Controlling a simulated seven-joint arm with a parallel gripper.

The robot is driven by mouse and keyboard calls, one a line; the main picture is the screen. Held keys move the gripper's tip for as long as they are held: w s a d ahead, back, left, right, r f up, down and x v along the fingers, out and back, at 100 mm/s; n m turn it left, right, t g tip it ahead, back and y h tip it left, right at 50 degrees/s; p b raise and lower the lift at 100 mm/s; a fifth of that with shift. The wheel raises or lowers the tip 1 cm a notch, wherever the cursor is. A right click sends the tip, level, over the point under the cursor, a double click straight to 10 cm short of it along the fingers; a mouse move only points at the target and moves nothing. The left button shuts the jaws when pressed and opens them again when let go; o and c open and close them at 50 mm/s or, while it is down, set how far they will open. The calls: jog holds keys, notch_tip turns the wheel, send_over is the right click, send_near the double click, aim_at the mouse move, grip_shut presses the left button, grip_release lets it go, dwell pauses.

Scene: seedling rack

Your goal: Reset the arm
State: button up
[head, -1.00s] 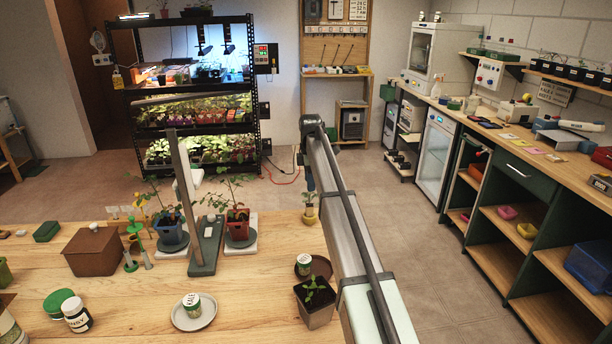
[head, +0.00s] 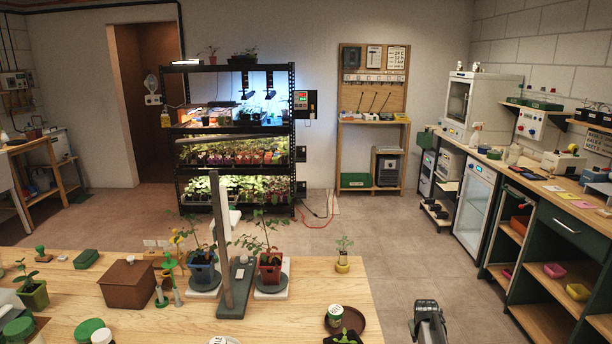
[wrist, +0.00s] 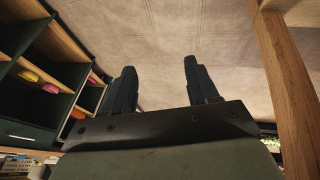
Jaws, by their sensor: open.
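My gripper (wrist: 158,85) shows in the wrist view with its two dark fingers apart and nothing between them. It hangs over bare tiled floor. In the head view only a part of my arm shows at the bottom, right of the wooden table (head: 330,290); the gripper's fingers are not seen there. A table leg or edge runs down the right side of the wrist view.
The green-sided counter (head: 560,235) stands at right. The floor (head: 400,235) between is clear.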

jog(key=s+a+f+m+g+h, duration=0.1)
jog(key=s+f+g, duration=0.1)
jog(key=s+f, duration=1.05)
jog(key=s+a+f+m+g+h, duration=0.1)
jog(key=s+a+f, duration=0.1)
jog(key=s+f, duration=1)
jog(key=s+a+g+y, duration=0.2)
jog(key=s+a+g, duration=0.1)
jog(key=s+a, duration=0.6)
jog(key=s+a+r+n+g+y, duration=0.1)
jog(key=s+a+g, duration=0.3)
jog(key=s+a, duration=0.6)
jog(key=s+y, duration=0.1)
jog(key=s, duration=0.7)
jog(key=shift+a+g+y, duration=0.15)
jog(key=shift+g+y, duration=0.15)
jog(key=shift+r, duration=0.1)
